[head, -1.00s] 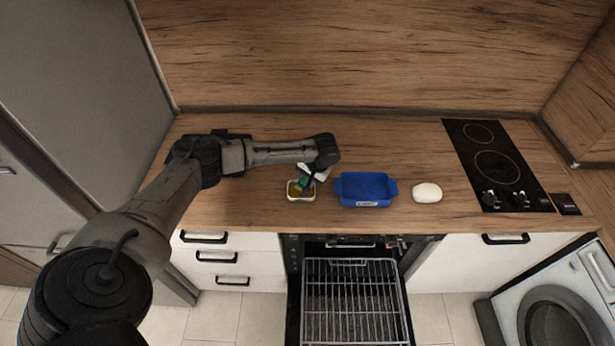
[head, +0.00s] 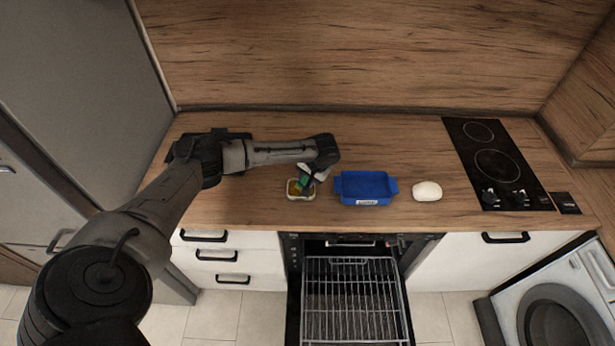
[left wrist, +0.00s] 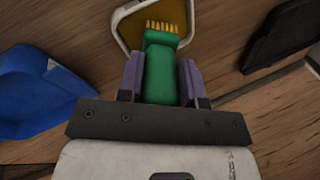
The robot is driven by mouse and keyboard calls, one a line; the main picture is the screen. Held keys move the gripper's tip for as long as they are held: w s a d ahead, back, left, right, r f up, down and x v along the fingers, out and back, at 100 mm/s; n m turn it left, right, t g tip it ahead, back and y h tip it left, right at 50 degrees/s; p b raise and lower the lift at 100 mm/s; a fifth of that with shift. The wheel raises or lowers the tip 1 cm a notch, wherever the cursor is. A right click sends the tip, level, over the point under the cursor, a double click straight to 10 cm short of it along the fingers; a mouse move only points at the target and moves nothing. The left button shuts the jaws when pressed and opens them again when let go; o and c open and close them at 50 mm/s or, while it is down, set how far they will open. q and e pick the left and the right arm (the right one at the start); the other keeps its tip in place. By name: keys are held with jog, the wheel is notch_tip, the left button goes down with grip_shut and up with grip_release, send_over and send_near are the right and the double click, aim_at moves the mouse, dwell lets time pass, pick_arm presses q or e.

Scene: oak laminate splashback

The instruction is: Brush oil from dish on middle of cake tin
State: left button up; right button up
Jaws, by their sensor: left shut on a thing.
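My left gripper (left wrist: 160,85) is shut on a green brush (left wrist: 160,72) with yellow bristles; its fingers clasp the handle from both sides. In the head view the gripper (head: 311,177) is over the oil dish (head: 301,197), a small white-rimmed dish with yellow-brown oil. In the left wrist view the bristles overlap the dish (left wrist: 124,14); I cannot tell whether they touch the oil. The blue cake tin (head: 365,188) stands just right of the dish, and its side shows in the left wrist view (left wrist: 35,92). My right gripper is not in view.
A white rounded object (head: 427,191) lies right of the tin. The black hob (head: 497,165) is at the right end of the worktop (head: 240,200). Below, the oven is open with its wire rack (head: 352,300) showing.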

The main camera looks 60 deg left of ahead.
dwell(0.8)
pick_arm(q)
jog(key=shift+f+p, duration=0.1)
jog(key=shift+p, duration=0.4)
dwell(0.4)
dwell(0.5)
notch_tip(320, 180, up, 5)
jog(key=p, duration=0.5)
jog(key=shift+f+p, duration=0.15)
jog(key=shift+p, duration=0.25)
notch_tip(320, 180, up, 2)
jog(key=p, duration=0.3)
jog(key=shift+r, duration=0.2)
